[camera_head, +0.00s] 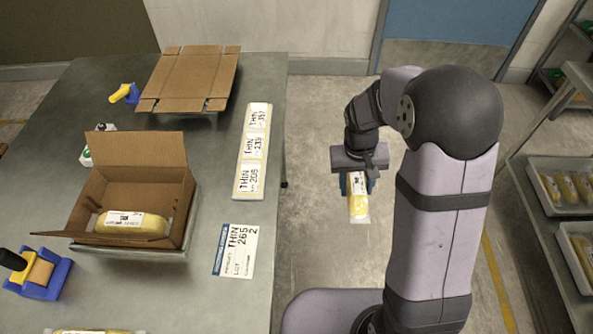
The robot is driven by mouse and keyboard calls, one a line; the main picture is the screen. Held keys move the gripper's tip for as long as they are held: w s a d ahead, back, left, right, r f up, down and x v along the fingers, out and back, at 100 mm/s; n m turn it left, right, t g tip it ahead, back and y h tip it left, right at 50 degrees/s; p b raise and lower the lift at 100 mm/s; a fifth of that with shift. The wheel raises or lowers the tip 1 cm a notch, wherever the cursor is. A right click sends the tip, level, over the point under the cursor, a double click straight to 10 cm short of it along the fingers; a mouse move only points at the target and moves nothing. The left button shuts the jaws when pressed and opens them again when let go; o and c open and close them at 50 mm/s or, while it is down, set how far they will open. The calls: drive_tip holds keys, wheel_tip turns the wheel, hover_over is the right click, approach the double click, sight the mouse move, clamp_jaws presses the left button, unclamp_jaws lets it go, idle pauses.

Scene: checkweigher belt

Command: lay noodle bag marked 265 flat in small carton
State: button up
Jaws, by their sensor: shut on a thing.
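My gripper (357,184) is shut on a yellow noodle bag (359,207) with a white label. The bag hangs upright below the jaws, over the floor to the right of the table, and its label is too small to read. The small open carton (178,197) stands on the table to the left, its flaps spread. One labelled yellow noodle bag (134,223) lies flat along its near side. The back part of the carton floor looks bare. My gripper is well apart from the carton.
A card (236,250) reading THIN 265 lies right of the carton. Several THIN cards (252,150) lie behind it. A flattened carton (190,78), a tape dispenser (40,275) and a yellow-blue tool (125,94) are on the table (215,300). Trays of bags (540,190) stand right.

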drive_tip(key=w+a+r+n+p, duration=0.3)
drive_tip(key=w+a+r+p, duration=0.25)
drive_tip(key=a, duration=0.45)
drive_tip(key=w+a+r+n+p, duration=0.45)
drive_tip(key=a+r, duration=0.25)
drive_tip(key=a, duration=0.3)
wheel_tip(320, 180, up, 12)
drive_tip(key=n+t+y+p, duration=0.1)
drive_tip(key=n+p, duration=0.9)
drive_tip(key=p, duration=0.5)
hover_over(149, 198)
drive_tip(key=shift+f, duration=0.1)
drive_tip(key=shift+f, duration=0.1)
drive_tip(key=shift+f+b, duration=5.15)
drive_tip(key=shift+f, duration=2.35)
